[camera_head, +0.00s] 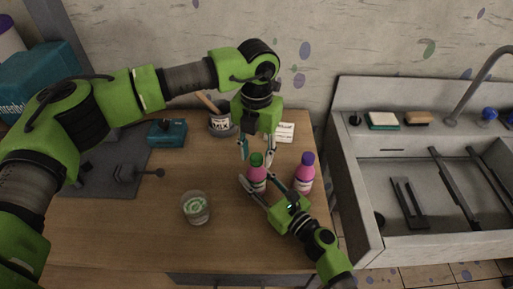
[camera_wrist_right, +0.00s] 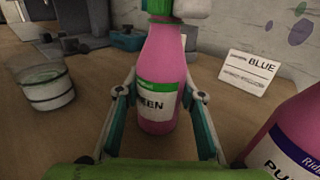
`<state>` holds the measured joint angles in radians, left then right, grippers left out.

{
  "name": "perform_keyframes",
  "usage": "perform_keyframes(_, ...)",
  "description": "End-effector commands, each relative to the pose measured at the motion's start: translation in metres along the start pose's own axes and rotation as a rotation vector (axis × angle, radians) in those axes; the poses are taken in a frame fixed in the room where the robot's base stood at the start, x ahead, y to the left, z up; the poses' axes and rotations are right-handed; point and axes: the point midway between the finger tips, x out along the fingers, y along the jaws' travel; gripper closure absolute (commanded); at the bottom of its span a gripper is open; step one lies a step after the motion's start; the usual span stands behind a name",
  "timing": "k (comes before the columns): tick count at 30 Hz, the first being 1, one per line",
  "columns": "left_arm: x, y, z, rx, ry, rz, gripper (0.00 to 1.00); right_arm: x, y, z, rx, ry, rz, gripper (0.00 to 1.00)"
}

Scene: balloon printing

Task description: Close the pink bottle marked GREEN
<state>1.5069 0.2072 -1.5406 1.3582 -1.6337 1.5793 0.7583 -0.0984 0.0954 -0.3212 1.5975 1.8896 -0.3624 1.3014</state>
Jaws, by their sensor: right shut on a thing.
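The pink bottle marked GREEN (camera_head: 257,182) stands upright on the table, and its label shows in the right wrist view (camera_wrist_right: 158,95). A green cap (camera_head: 256,159) sits at its mouth; I cannot tell whether it is tight. My right gripper (camera_head: 258,186) is shut on this bottle, one finger on each side of its body. My left gripper (camera_head: 257,154) points down over the bottle's top. Its fingers are apart, one on each side of the cap, with visible room around it. The wrist view cuts off the cap's top.
A second pink bottle (camera_head: 304,177) with a purple cap stands close on the right. A glass beaker (camera_head: 196,208) is at the left, a MIX pot (camera_head: 221,124) behind. A card marked BLUE (camera_wrist_right: 251,75) stands at the back. The sink (camera_head: 400,190) is on the right.

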Motion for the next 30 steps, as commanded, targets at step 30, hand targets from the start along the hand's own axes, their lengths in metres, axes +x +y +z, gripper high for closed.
perform_keyframes(30,0.0,0.0008,0.0004,0.674,0.0,0.001,1.0,-0.0002,-0.0001,-0.0004,0.001,0.001,0.0,1.0)
